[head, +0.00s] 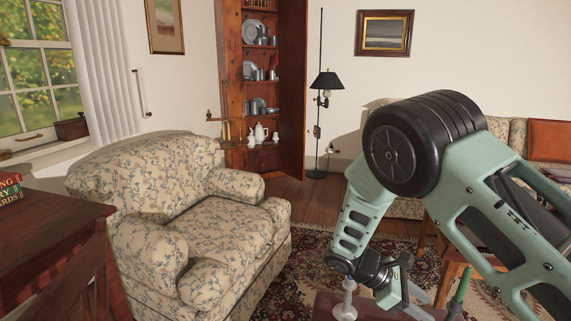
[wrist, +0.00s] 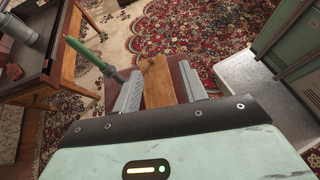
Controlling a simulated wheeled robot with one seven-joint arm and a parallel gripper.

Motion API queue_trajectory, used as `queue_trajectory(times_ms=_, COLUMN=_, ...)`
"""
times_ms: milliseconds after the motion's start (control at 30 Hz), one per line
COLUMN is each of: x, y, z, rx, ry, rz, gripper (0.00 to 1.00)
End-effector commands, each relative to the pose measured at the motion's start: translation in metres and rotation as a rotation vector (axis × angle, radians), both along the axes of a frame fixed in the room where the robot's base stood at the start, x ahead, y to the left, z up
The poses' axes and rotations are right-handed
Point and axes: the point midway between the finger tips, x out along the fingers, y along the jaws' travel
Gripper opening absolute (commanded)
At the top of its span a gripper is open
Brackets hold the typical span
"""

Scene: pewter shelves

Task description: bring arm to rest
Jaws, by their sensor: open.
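My arm reaches down at the right of the head view, bent at a dark round joint. My gripper (wrist: 160,78) is open in the wrist view, with its two grey fingers apart. No object is held between them. A brown wooden surface (wrist: 157,85) shows beyond and between the fingers. In the head view my gripper is low at the right, partly cut off by the lower edge. A green candle (head: 462,287) stands close to it there, and it also shows left of the fingers in the wrist view (wrist: 85,52).
A floral armchair (head: 200,220) stands left of my arm. A white candlestick (head: 346,302) is beside my gripper. A dark wooden desk (head: 45,240) is at the left, and an open cabinet (head: 262,85) with dishes and a black lamp (head: 326,82) stand behind. Patterned rug (head: 310,245) covers the floor.

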Motion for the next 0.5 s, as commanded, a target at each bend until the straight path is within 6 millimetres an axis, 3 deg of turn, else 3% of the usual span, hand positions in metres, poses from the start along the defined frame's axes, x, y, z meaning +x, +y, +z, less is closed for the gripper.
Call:
queue_trajectory(times_ms=267, x=-0.031, y=0.035, z=0.023, rx=0.189, ry=-0.083, rz=-0.090, gripper=0.42)
queue_trajectory(times_ms=500, x=-0.086, y=0.088, z=0.067, rx=0.450, ry=-0.213, rz=-0.223, gripper=0.42)
